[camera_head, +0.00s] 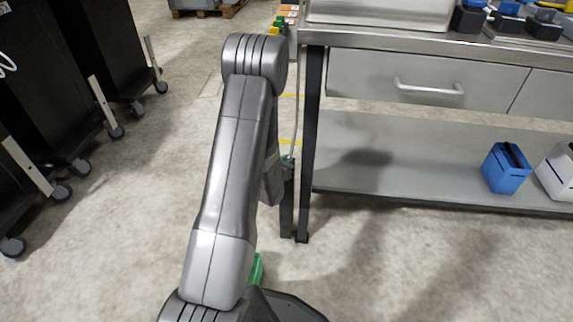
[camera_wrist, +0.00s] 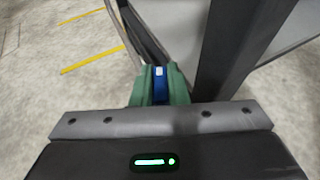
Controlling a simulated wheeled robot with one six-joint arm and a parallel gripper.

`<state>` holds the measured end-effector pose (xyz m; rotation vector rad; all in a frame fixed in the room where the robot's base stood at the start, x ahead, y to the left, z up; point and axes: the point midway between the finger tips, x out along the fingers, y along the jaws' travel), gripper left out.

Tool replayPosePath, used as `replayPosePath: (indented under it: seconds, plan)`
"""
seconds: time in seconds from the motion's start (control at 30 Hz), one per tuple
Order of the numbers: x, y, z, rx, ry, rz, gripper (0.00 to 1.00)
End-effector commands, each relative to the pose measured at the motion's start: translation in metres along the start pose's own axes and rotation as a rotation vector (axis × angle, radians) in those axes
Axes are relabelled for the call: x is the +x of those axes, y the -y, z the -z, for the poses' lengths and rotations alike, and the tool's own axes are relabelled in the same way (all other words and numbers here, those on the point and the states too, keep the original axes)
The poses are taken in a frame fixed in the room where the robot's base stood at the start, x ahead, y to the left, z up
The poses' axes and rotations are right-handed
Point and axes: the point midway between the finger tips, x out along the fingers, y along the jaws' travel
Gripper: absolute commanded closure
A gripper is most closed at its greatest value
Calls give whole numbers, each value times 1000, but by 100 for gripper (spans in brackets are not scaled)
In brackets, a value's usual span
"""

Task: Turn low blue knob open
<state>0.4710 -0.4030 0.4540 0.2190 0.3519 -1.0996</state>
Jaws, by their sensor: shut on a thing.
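The low blue knob (camera_wrist: 159,92) shows in the wrist view, between the two green fingers of my gripper (camera_wrist: 159,78). The fingers are shut on it from both sides, so only a narrow blue strip with a pale mark on top is visible. In the head view my gripper (camera_head: 287,163) is beside the bench's left front leg, partly hidden by my arm. The knob cannot be made out there, and how far it is turned cannot be told.
The metal bench (camera_head: 400,38) has a dark leg (camera_head: 311,130) close to my gripper's right. A blue bin (camera_head: 506,168) stands on its lower shelf (camera_head: 400,160). Dark wheeled cabinets (camera_head: 95,50) stand at the left. The floor between them and the bench is mostly clear.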

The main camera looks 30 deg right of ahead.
Motion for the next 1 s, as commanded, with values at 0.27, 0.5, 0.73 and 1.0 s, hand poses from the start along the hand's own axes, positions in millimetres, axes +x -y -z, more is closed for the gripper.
replayPosePath:
  seconds: [0.27,0.5,0.73,1.0]
  plan:
    - [0,0,0,-12,0,-29,100]
    - [0,0,-1,-12,1,-30,100]
    - [0,0,-1,-12,1,-30,65]
    - [0,0,-1,-13,1,-31,65]
